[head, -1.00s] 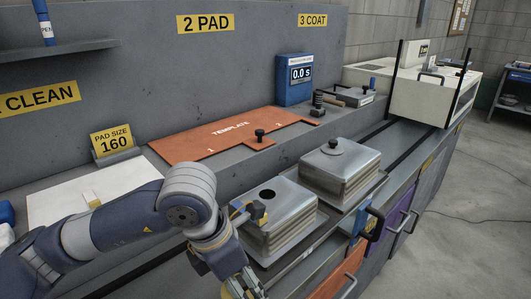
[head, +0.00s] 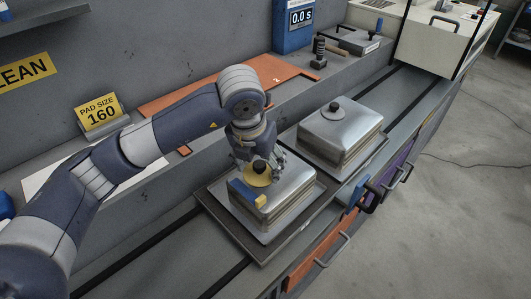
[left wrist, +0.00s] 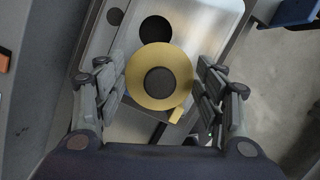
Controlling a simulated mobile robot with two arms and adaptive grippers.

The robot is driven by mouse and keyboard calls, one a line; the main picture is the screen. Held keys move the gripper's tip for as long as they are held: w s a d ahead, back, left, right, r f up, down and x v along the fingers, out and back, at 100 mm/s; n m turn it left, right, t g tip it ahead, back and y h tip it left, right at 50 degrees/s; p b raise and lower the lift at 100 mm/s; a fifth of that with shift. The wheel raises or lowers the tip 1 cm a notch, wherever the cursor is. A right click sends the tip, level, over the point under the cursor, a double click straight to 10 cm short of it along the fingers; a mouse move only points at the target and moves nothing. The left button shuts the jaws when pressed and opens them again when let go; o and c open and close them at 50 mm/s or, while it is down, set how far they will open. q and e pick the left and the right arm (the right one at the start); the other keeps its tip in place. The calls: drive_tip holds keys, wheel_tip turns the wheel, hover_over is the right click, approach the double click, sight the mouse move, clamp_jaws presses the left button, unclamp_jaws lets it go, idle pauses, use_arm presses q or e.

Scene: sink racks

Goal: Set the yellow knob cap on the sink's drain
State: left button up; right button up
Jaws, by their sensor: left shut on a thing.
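The near metal sink (head: 277,205) lies upside down on a tray, its base up. Its dark round drain hole (left wrist: 156,29) shows in the left wrist view but is hidden in the head view. My left gripper (head: 262,163) is above the sink's top and shut on the yellow knob cap (head: 262,177). In the left wrist view the cap (left wrist: 138,78), a yellow disc with a dark central knob, sits between the fingers, just below the hole in the picture. I cannot tell whether it touches the sink. My right gripper is not in view.
A second upturned sink (head: 345,137) with a dark knob on top stands to the right. Behind are the orange template board (head: 180,102), a blue timer box (head: 291,37) and a grey ledge. A blue and yellow piece shows at the near sink's left edge.

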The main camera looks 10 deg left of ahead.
use_arm(q)
drive_tip(key=w, duration=0.2)
drive_tip(key=w+p, duration=0.1)
drive_tip(key=w, duration=0.2)
drive_tip(key=shift+w+d+f, duration=0.1)
drive_tip(key=shift+w+f, duration=0.1)
drive_tip(key=shift+w, duration=0.05)
wheel_tip(320, 180, down, 3)
drive_tip(key=shift+f+p, duration=0.2)
drive_tip(key=shift+p, duration=0.9)
drive_tip(key=shift+f, duration=0.15)
drive_tip(key=shift+f+b, duration=0.15)
drive_tip(key=shift+b, duration=0.2)
drive_tip(key=o, duration=1.1)
drive_tip(key=shift+c, duration=0.2)
drive_tip(key=shift+r, duration=0.2)
